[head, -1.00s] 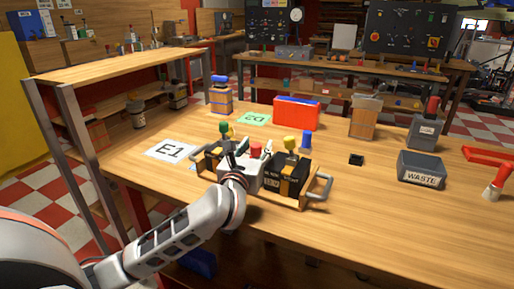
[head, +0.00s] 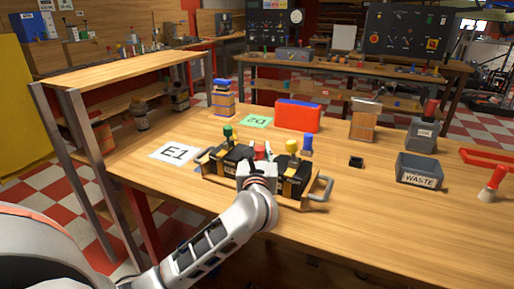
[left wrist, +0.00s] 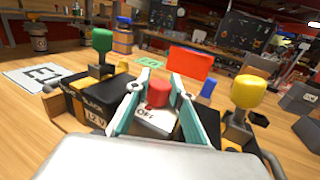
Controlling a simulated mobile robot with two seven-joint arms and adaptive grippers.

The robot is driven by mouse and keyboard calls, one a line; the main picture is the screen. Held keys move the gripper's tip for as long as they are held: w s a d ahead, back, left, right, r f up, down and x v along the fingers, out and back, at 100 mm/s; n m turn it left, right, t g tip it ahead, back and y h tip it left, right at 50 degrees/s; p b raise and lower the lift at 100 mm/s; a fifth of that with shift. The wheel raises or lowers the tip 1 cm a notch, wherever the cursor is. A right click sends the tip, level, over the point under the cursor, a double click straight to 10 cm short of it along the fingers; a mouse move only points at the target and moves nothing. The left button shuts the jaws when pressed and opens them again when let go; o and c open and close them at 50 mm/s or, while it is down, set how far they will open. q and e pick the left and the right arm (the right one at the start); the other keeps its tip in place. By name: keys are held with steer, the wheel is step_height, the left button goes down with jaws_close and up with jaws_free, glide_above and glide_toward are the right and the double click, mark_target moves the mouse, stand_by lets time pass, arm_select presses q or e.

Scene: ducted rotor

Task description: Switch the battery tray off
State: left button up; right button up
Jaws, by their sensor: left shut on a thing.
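The battery tray (head: 317,205) stands on the wooden table with two black batteries, marked 12 V in the left wrist view, and handles at its ends. A red knob (left wrist: 158,93) sits between the batteries on a pale plate lettered OFF (left wrist: 146,116); its top also shows in the head view (head: 260,150). My left gripper (left wrist: 156,84) is shut on the red knob, a teal finger on each side. My left forearm and wrist hide the tray's front middle in the head view. A green-capped terminal (left wrist: 102,42) and a yellow-capped terminal (left wrist: 248,92) stand either side. My right gripper is not in view.
Behind the tray stand a red box (head: 298,115) and a blue-topped wooden holder (head: 223,98). An E1 card (head: 175,152) lies left. The table front right is clear.

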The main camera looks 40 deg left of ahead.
arm_select(q)
steer(key=shift+r+n+g+y, duration=0.1)
steer(key=shift+n+g+y, duration=0.5)
steer(key=shift+n+y, duration=0.1)
steer(key=shift+n+g+y, duration=0.4)
steer(key=shift+g+y, duration=0.1)
steer(key=shift+y, duration=0.1)
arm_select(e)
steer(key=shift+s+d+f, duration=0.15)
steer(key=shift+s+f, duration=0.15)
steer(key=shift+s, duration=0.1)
arm_select(q)
steer(key=o, duration=1.1)
steer(key=shift+o, duration=0.2)
steer(key=v, duration=1.2)
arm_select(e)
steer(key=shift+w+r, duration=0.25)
